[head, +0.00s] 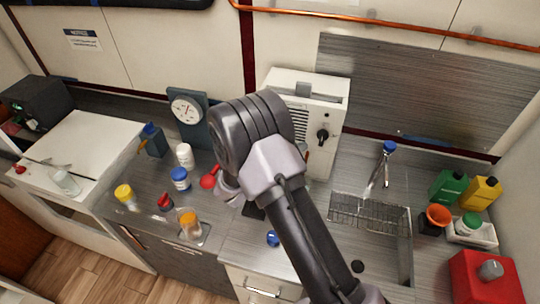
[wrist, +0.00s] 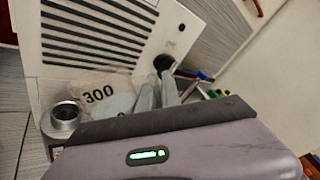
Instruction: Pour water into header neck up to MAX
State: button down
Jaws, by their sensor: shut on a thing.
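My gripper (wrist: 158,90) shows in the wrist view with its two pale fingers close together. It is shut on what looks like a clear jug (wrist: 101,95) marked 300, just left of the fingers. The grip point and the jug's water level cannot be made out. A round silver neck with a dark opening (wrist: 66,114), possibly the header neck, is left of and below the jug. Whether they touch is unclear. Its MAX mark is not visible. In the head view my arm hides the fingers and most of the jug.
A white vented cabinet (head: 330,105) with a black knob (head: 322,136) stands behind my gripper. A gauge (head: 187,108), white bottle (head: 184,155), blue-lidded jar (head: 180,179) and red item (head: 209,180) stand left. A sink rack (head: 368,212), bottles and red can (head: 485,278) are right.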

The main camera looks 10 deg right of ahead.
jog(key=shift+w+a+n+p, duration=0.1)
jog(key=shift+w+n+p, duration=0.15)
jog(key=shift+n+p, duration=0.05)
jog(key=shift+w+a+r+n+g+p, duration=0.1)
jog(key=shift+w+r+n+g+p, duration=0.1)
jog(key=shift+r+n+p, duration=0.3)
jog(key=shift+w+a+r+n+g+p, duration=0.1)
jog(key=shift+r+n+g+p, duration=0.2)
jog(key=shift+p, duration=0.35)
dwell(0.5)
jog(key=shift+w+a+f+n+g+p, duration=0.2)
jog(key=shift+w+n+p, duration=0.3)
jog(key=shift+n, duration=0.25)
jog(key=shift+w+a+f+n+g+p, duration=0.1)
jog(key=shift+w+a+f+n+p, duration=0.1)
jog(key=shift+w+n+p, duration=0.45)
dwell(4.6)
